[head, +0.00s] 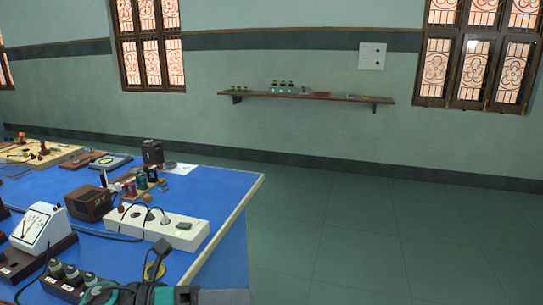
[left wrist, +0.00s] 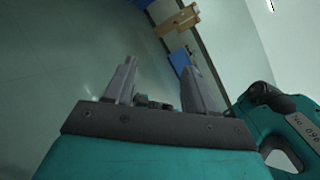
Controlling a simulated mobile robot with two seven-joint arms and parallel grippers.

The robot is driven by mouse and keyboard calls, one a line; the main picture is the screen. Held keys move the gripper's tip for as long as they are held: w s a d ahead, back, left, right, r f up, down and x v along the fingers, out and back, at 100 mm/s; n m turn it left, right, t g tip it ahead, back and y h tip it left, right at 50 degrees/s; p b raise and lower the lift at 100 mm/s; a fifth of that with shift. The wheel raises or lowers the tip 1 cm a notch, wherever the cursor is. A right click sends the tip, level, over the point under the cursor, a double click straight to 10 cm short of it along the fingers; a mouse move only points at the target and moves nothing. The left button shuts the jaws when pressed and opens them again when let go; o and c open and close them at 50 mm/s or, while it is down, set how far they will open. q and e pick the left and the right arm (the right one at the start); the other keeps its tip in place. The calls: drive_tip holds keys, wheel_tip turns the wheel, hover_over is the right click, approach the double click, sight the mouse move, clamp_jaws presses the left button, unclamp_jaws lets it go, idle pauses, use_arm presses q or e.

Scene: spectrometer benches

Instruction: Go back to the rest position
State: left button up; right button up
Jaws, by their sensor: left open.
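My left gripper (left wrist: 158,65) shows in the left wrist view with its two grey fingers apart. Nothing is held between them; the floor and far furniture show beyond. In the head view, teal and dark parts of my left arm are at the bottom edge, in front of the near edge of the blue bench (head: 215,188). How the fingers lie there is hard to make out. My right gripper is in neither view.
The bench holds a white power strip (head: 158,226), a white meter (head: 40,228), a brown box (head: 88,203) and cables. A wall shelf (head: 305,96) carries small items. Open floor (head: 370,235) lies right of the bench. Distant wooden furniture (left wrist: 178,22) shows in the wrist view.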

use_arm(q)
drive_tip(key=w+a+f+n+t+y, duration=0.1)
drive_tip(key=a+f+n+t+y, duration=0.25)
drive_tip(key=n+t, duration=0.65)
drive_tip(key=w+a+f+n+t+y, duration=0.15)
drive_tip(key=f+n+t+y, duration=0.25)
drive_tip(key=n, duration=1.1)
drive_tip(key=s+a+f+n+g+y, duration=0.2)
drive_tip(key=s+f+n, duration=0.4)
drive_tip(key=f, duration=0.3)
drive_tip(key=s+a+f+n+g+y, duration=0.3)
drive_tip(key=s+f+n+y, duration=0.3)
drive_tip(key=f+n, duration=0.3)
drive_tip(key=shift+s+a+g, duration=0.3)
drive_tip(key=shift+s+a, duration=0.1)
drive_tip(key=shift+a, duration=0.25)
